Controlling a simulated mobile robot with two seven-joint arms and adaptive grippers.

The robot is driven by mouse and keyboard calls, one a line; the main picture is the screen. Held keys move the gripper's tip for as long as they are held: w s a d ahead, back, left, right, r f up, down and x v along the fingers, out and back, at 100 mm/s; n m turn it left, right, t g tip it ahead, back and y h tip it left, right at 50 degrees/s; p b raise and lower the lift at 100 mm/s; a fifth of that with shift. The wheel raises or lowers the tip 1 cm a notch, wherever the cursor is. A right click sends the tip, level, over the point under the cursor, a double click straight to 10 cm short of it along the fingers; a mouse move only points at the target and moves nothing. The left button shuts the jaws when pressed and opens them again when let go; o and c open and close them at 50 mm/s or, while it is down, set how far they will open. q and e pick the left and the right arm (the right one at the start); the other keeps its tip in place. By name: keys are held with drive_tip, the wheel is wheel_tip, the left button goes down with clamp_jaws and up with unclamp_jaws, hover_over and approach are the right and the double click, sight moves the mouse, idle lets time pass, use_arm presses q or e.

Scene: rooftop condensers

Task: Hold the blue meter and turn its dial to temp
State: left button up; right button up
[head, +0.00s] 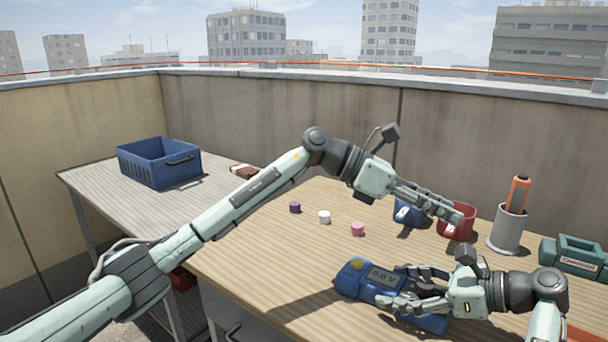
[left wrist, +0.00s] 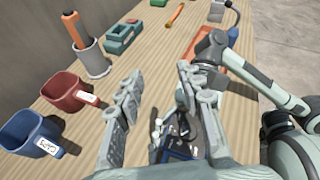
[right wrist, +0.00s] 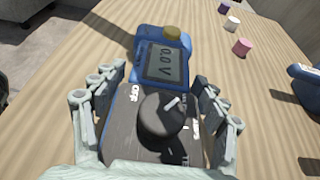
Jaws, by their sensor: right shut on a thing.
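The blue meter (head: 352,279) lies on the wooden table, its display reading 0.0 V in the right wrist view (right wrist: 174,45). My right gripper (head: 388,287) is shut on the meter, with a finger along each side in the right wrist view (right wrist: 157,80). The dark round dial (right wrist: 160,118) has a white mark pointing to the upper right; OFF stands at its upper left.
A red bin (left wrist: 75,92) and a blue bin (left wrist: 33,133) stand near my left gripper. A grey cup (head: 506,232) holds an orange-handled tool. A green case (head: 570,255) stands at right. Three small caps (head: 324,217) lie left. A blue crate (head: 158,163) sits on the side table.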

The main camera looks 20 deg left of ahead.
use_arm(q)
drive_tip(key=w+a+n+t+y, duration=0.1)
drive_tip(key=w+a+n+t, duration=0.2)
drive_tip(key=a+n+t, duration=0.3)
drive_tip(key=w+a+f+n+t+y, duration=0.1)
drive_tip(key=w+a+n+t, duration=0.3)
drive_tip(key=a, duration=0.8)
drive_tip(key=w+a+f+n+t+y, duration=0.1)
drive_tip(key=w+a+n+t, duration=0.3)
drive_tip(key=a+n+t, duration=0.3)
drive_tip(key=a+n, duration=0.2)
drive_tip(key=a, duration=0.1)
drive_tip(key=shift+w+t+y, duration=0.25)
drive_tip(key=shift+t+y, duration=0.05)
drive_tip(key=shift+y, duration=0.1)
drive_tip(key=shift+r, duration=0.1)
